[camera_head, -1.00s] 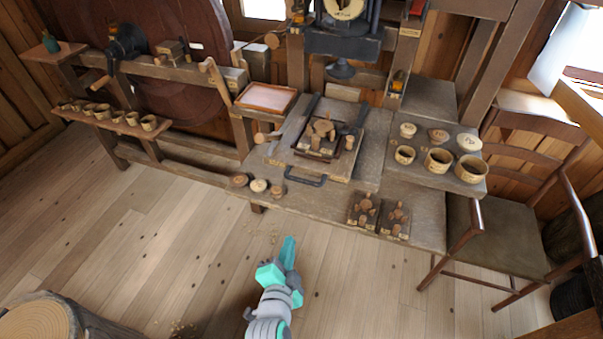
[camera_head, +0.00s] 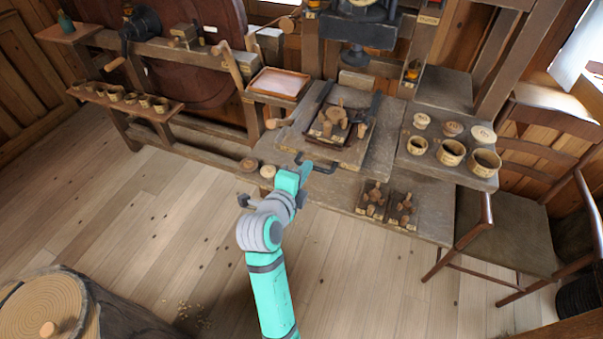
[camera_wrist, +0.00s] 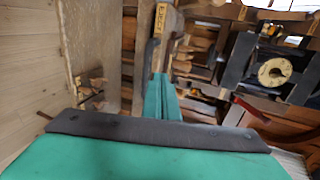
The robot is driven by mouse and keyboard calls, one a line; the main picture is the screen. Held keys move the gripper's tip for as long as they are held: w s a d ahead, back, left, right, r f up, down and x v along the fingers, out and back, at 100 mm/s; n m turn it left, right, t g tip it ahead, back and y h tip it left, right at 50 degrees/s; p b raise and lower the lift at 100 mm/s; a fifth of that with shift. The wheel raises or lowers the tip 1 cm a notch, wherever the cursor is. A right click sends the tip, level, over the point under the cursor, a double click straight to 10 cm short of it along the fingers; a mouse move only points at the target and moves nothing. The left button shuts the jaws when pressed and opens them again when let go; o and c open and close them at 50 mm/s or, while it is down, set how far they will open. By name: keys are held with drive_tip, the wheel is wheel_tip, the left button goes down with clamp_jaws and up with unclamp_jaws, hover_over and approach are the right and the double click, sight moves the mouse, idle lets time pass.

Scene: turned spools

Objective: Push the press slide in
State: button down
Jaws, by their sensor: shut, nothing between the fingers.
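The press slide (camera_head: 350,153) is a flat wooden board on the bench, drawn out toward the front, with a dark handle (camera_head: 318,165) on its front edge. A dark tray with wooden pieces (camera_head: 338,122) sits on the slide. My gripper (camera_head: 305,172) is shut and empty, its tips close to the left part of the handle. Whether the tips touch the handle I cannot tell. In the wrist view the shut fingers (camera_wrist: 163,98) point toward the bench, and the slide is hard to make out.
The press head (camera_head: 355,57) hangs above the back of the slide. Cups (camera_head: 451,152) stand on the right shelf, and a chair (camera_head: 520,225) is beyond.

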sight(317, 153)
drive_tip(key=x, duration=0.5)
drive_tip(key=shift+w+d, duration=0.1)
drive_tip(key=shift+w, duration=0.1)
drive_tip(key=shift+w+a+f, duration=0.1)
drive_tip(key=shift+a, duration=0.15)
drive_tip(key=shift+d, duration=0.2)
